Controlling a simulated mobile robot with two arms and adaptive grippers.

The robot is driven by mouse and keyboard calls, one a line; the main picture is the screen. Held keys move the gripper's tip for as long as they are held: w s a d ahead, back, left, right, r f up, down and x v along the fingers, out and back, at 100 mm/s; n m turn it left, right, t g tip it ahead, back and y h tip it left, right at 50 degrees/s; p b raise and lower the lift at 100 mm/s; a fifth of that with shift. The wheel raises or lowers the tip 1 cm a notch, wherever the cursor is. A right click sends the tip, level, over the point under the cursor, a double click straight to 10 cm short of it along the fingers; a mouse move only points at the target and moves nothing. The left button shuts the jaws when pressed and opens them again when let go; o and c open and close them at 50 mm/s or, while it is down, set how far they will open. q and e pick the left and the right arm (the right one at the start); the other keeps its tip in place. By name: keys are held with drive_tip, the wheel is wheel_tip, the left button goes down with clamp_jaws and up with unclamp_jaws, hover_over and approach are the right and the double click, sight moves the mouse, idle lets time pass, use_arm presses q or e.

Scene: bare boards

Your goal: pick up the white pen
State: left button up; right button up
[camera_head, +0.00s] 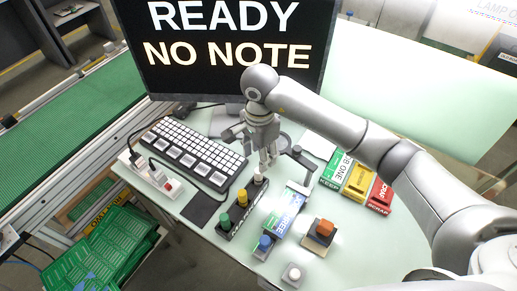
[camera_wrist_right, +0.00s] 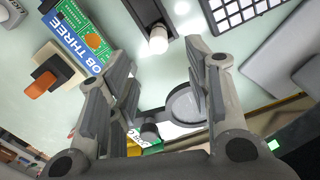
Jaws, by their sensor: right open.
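The white pen (camera_head: 259,181) stands upright in the far end of a dark holder (camera_head: 236,216), behind a yellow pen (camera_head: 242,198) and a green pen (camera_head: 225,222). My right gripper (camera_head: 267,163) is open and empty just above and behind the white pen, pointing down. In the right wrist view, the white pen's pale round end (camera_wrist_right: 158,39) shows between the open fingertips (camera_wrist_right: 158,55), with a gap on each side. I see no contact. My left gripper is in neither view.
A keyboard (camera_head: 190,150) lies left of the holder. A blue-labelled board (camera_head: 290,212), a blue button (camera_head: 264,243) and an orange switch (camera_head: 323,230) are to its right. A dark stand (camera_head: 303,165) stands close beside my right gripper. The monitor (camera_head: 235,50) rises behind.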

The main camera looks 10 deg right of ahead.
sight(258, 172)
drive_tip(key=shift+w+a, duration=0.15)
drive_tip(key=shift+a, duration=0.05)
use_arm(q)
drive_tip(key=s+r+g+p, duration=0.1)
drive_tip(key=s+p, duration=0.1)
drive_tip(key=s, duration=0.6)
use_arm(e)
drive_tip(key=f, duration=0.2)
drive_tip(key=s+f, duration=0.1)
drive_tip(key=f, duration=0.1)
drive_tip(key=shift+s+f, duration=0.1)
drive_tip(key=shift+s, duration=0.05)
drive_tip(key=shift+d+f, duration=0.1)
drive_tip(key=shift+f, duration=0.2)
drive_tip(key=f, duration=0.1)
drive_tip(key=f+p, duration=0.2)
drive_tip(key=shift+w, duration=0.25)
drive_tip(key=shift+f, duration=1.15)
drive_tip(key=shift+w+f, duration=0.1)
drive_tip(key=shift+c, duration=0.7)
drive_tip(key=c, duration=0.7)
drive_tip(key=shift+c, duration=0.7)
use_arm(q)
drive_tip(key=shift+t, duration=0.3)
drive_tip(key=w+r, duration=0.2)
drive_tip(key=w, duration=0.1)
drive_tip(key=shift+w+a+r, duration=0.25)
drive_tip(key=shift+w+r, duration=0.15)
